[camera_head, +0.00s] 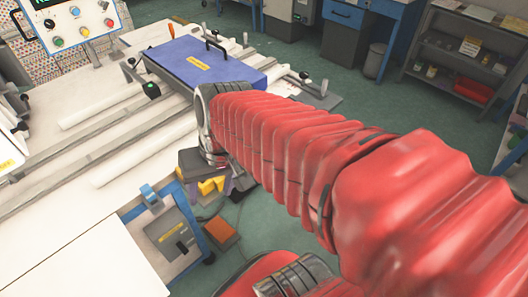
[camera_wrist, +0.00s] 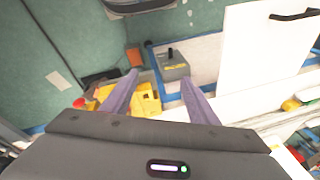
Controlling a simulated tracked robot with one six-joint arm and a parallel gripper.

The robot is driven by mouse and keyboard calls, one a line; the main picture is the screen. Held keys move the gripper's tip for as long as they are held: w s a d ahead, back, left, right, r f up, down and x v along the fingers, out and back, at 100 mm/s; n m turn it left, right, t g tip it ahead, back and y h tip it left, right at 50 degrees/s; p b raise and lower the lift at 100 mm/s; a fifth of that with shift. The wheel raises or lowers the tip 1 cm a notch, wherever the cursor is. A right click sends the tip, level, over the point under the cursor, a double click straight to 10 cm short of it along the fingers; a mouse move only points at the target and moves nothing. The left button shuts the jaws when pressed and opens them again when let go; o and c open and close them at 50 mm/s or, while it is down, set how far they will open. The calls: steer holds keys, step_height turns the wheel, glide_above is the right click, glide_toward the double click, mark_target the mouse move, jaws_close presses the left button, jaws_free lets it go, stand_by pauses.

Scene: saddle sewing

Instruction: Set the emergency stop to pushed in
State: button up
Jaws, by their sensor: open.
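I cannot tell for sure which part is the emergency stop. A control panel (camera_head: 72,24) with several coloured buttons stands at the top left of the head view.
A grey box (camera_head: 172,238) with a black lever is on the blue-framed cart; it also shows in the wrist view (camera_wrist: 174,68). A blue lidded case (camera_head: 205,62) lies on the long white table. Shelves (camera_head: 465,50) stand at the back right. Green floor is open between.

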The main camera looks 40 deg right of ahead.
steer(key=w+d+f+m+t+y, duration=0.25)
steer(key=d+f+m+y, duration=0.7)
steer(key=f+m, duration=0.55)
steer(key=d+f+m+t+h, duration=0.2)
steer(key=d+m+t+h, duration=0.1)
steer(key=d, duration=0.4)
steer(key=s+d+f+m+t+h, duration=0.1)
steer(key=d+f+m+t+h, duration=0.2)
steer(key=d+m, duration=0.4)
steer(key=s+d+f+m+t+h, duration=0.1)
steer(key=d+f+m+t+h, duration=0.1)
steer(key=d+m+t+h, duration=0.2)
steer(key=d+m+t, duration=0.3)
steer(key=shift+s+f, duration=0.2)
steer(key=shift+f, duration=0.1)
steer(key=shift+w+a, duration=0.1)
steer(key=shift+w, duration=0.05)
steer(key=w, duration=1.3)
steer(key=shift+w+a, duration=0.2)
steer(key=shift+w, duration=0.1)
